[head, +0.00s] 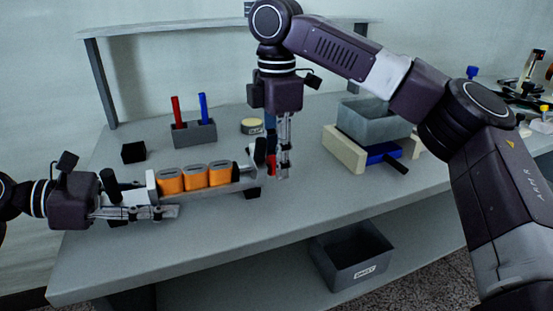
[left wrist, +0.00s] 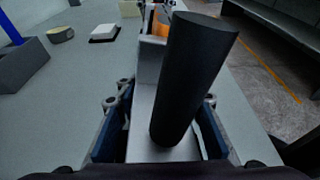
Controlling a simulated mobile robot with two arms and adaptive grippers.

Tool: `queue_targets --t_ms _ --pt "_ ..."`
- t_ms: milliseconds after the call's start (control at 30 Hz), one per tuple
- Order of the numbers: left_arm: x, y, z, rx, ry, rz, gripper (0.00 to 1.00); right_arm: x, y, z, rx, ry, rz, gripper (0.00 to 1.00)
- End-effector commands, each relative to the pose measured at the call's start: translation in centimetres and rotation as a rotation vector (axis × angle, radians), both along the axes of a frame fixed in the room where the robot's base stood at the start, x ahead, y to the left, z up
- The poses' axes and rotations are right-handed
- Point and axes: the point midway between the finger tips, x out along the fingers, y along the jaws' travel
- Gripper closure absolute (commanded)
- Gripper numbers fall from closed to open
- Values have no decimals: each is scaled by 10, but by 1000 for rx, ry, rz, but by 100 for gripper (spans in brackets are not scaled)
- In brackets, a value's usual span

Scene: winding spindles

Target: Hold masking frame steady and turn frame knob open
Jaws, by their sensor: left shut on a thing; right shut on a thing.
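The masking frame (head: 230,187) is a long grey bar holding a row of orange blocks (head: 195,178), set along the table's front part. My left gripper (head: 160,207) is shut on the frame's left end. In the left wrist view its blue-padded fingers (left wrist: 158,140) flank the grey bar, and a black cylindrical post (left wrist: 190,80) stands up between them.
Behind the frame are a grey holder (head: 194,133) with a red and a blue stick, a black cube (head: 133,152) and a round tin (head: 251,126). Another bin (head: 351,259) sits below.

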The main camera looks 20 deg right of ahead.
Motion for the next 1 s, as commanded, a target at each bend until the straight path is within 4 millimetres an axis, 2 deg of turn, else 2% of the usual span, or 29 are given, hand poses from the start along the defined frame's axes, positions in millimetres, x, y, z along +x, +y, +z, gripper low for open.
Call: queue_targets --t_ms 100,467,1000 --pt "0 0 4 -7 -5 -1 81 0 0 1 0 -2 -1 95" --pt "0 0 4 -7 -6 -2 81 -1 0 -1 1 -63 -1 95" --pt "-1 -1 5 -8 -6 -3 81 -7 0 -4 16 -475 -27 95"
